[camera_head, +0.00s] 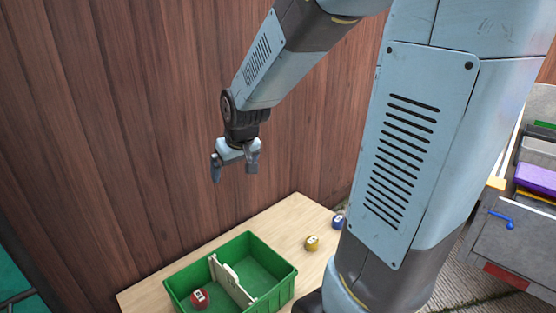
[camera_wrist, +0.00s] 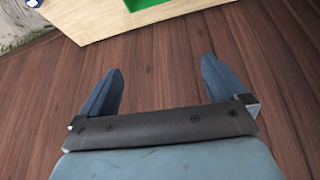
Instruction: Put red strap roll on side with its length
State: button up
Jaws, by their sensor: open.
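A red strap roll (camera_head: 200,298) with a white label lies inside the left compartment of a green bin (camera_head: 285,275). A pale divider (camera_head: 230,281) splits the bin into two compartments, and the right one looks empty. A yellow roll (camera_head: 311,243) and a blue roll (camera_head: 338,221) stand on the wooden table to the right of the bin. My gripper (camera_head: 235,170) is open and empty, up in the air above and behind the bin, near the wooden wall. In the wrist view its two fingers (camera_wrist: 158,85) are spread with nothing between them. The red roll does not show in the wrist view.
The light wooden table (camera_head: 285,213) stands against the brown plank wall (camera_head: 120,130). Its back part is bare. A grey cart (camera_head: 505,240) with several coloured items stands at the right. The blue roll also shows at the wrist view's top left corner (camera_wrist: 34,3).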

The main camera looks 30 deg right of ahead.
jog(key=s+d+r+m, duration=0.1)
jog(key=s+r, duration=0.4)
jog(key=s, duration=0.4)
jog(key=s+d+r, duration=0.2)
jog(key=s+r, duration=0.3)
jog(key=s, duration=0.5)
jog(key=shift+r+m, duration=0.15)
jog(key=shift+m, duration=0.25)
